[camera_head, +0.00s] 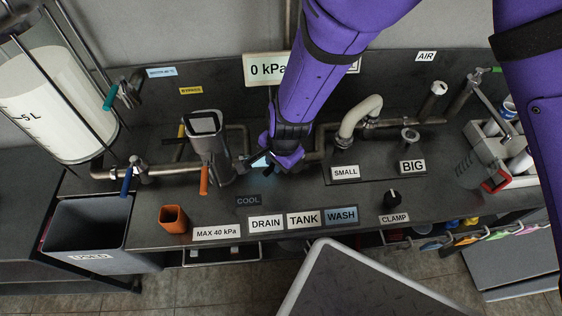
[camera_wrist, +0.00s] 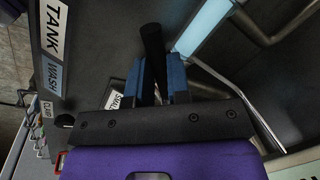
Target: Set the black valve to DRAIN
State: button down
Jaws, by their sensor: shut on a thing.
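The black valve handle (camera_wrist: 152,40) stands up between the blue fingertips of my gripper (camera_wrist: 160,72) in the wrist view, and the gripper is shut on it. In the head view my gripper (camera_head: 270,160) is low over the bench behind the labels, and my purple arm hides most of the valve there. The DRAIN label (camera_head: 266,223), TANK label (camera_head: 303,219) and WASH label (camera_head: 341,215) stand in a row at the front edge. WASH has a blue ground; DRAIN and TANK are white. Which position the handle points to cannot be told.
An orange-handled valve (camera_head: 204,180) and grey funnel (camera_head: 205,123) stand just left of my gripper. A blue-handled valve (camera_head: 127,181), orange cup (camera_head: 174,218) and milk cylinder (camera_head: 50,105) are farther left. A curved pipe (camera_head: 358,114) and CLAMP knob (camera_head: 393,197) are right.

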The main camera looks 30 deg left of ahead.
jog(key=shift+a+m, duration=0.2)
jog(key=shift+m, duration=0.1)
jog(key=c, duration=1.1)
grip_release()
jog(key=r, duration=0.3)
jog(key=d+r, duration=0.1)
jog(key=r, duration=0.3)
jog(key=d+r, duration=0.1)
jog(key=r, duration=0.2)
jog(key=shift+s+r, duration=0.2)
jog(key=shift+r, duration=0.1)
